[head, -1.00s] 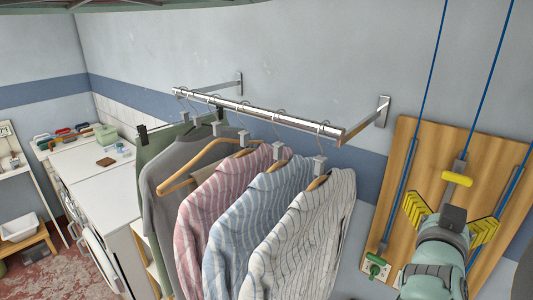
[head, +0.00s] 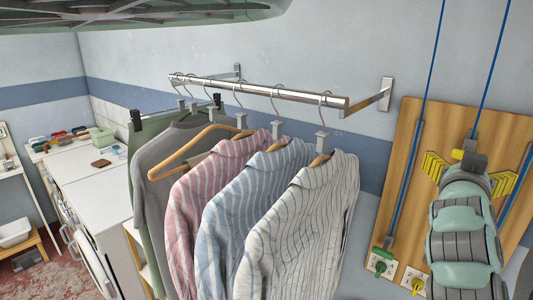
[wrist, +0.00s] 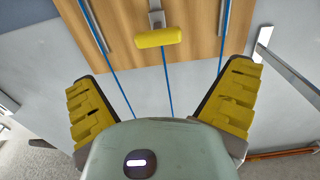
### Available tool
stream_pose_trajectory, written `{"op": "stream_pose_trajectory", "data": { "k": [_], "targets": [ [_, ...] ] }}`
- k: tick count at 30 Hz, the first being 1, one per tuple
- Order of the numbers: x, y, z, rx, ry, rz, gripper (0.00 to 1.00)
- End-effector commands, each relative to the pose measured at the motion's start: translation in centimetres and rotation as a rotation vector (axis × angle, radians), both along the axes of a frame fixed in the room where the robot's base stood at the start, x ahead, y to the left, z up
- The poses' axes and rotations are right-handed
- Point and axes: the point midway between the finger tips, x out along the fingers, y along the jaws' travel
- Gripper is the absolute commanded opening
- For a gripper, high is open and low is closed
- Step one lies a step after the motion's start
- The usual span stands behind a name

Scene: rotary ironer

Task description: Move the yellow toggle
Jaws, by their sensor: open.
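A small yellow toggle (head: 417,285) sits on a white plate low on the wooden board, left of my arm, in the head view. I do not make it out in the wrist view. My gripper (head: 468,172) is open and empty, up and to the right of this toggle. Its yellow fingers spread apart in the wrist view (wrist: 160,88). A yellow bar handle (wrist: 145,38) on a grey mount lies beyond the fingers there, apart from them. In the head view this bar (head: 457,154) is partly hidden behind my gripper.
A green toggle (head: 380,267) on its own plate is left of the yellow one. Blue cords run down the wooden board (head: 417,130). Several shirts hang on a metal rail (head: 270,93) to the left. White machines (head: 95,207) stand farther left.

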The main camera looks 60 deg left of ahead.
Motion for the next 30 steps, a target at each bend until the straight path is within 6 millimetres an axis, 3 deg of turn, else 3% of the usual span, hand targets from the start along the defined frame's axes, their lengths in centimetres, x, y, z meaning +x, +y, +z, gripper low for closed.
{"op": "stream_pose_trajectory", "data": {
  "k": [21, 30],
  "targets": [
    [6.4, 1.8, 0.4, -0.003, 0.0, -0.002, 1.0],
    [8.0, 2.4, 0.3, -0.003, -0.002, -0.001, 1.0]
  ]
}}
